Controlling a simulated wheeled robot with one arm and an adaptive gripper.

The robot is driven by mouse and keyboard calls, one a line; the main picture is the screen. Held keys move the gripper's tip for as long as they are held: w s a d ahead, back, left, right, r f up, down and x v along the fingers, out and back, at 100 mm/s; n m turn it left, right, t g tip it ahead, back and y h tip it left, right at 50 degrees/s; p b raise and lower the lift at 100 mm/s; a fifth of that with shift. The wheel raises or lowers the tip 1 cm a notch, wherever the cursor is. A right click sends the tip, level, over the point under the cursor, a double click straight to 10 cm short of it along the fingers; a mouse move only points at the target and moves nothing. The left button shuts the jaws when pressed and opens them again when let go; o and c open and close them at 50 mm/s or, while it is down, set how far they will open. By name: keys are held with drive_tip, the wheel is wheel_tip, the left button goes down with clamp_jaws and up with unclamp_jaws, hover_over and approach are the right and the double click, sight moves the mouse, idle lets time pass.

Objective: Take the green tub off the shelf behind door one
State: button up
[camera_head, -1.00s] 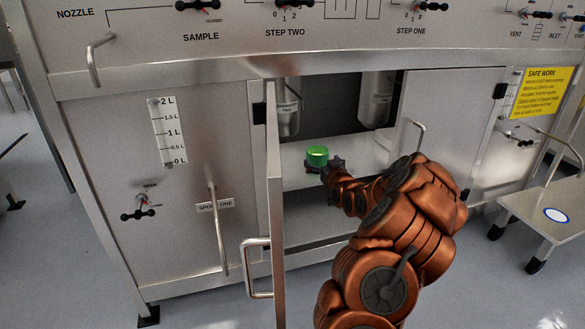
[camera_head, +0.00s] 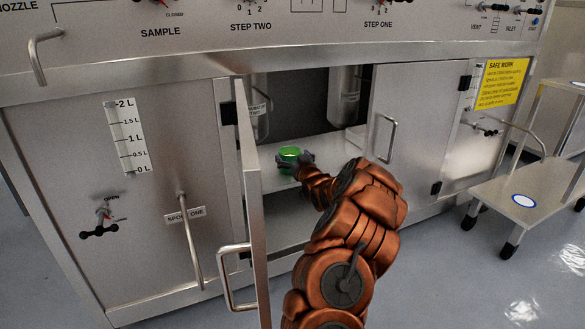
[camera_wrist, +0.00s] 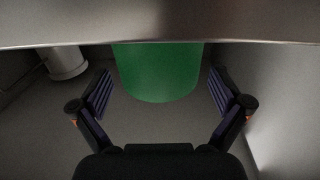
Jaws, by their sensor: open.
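The green tub (camera_head: 290,153) stands on the shelf (camera_head: 270,180) inside the open cabinet, below the hanging vessels. My gripper (camera_head: 294,163) is at the tub, reaching in through the opening from the front. In the wrist view the tub (camera_wrist: 160,72) lies between my two spread fingers (camera_wrist: 160,95), with a gap visible on each side. A metal edge across the top of the wrist view hides part of the tub. The open door (camera_head: 253,200) stands swung outward, left of my arm.
The door with its handle (camera_head: 230,280) stands close left of my arm. A closed panel (camera_head: 405,130) is to the right of the opening. Two metal vessels (camera_head: 344,95) hang inside above the shelf. A low metal step (camera_head: 530,195) stands at the right.

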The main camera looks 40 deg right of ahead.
sight(288, 154)
drive_tip(key=shift+x, duration=1.15)
drive_tip(key=shift+d, duration=0.1)
drive_tip(key=c, duration=1.6)
drive_tip(key=shift+r, duration=0.1)
drive_tip(key=shift+c, duration=0.2)
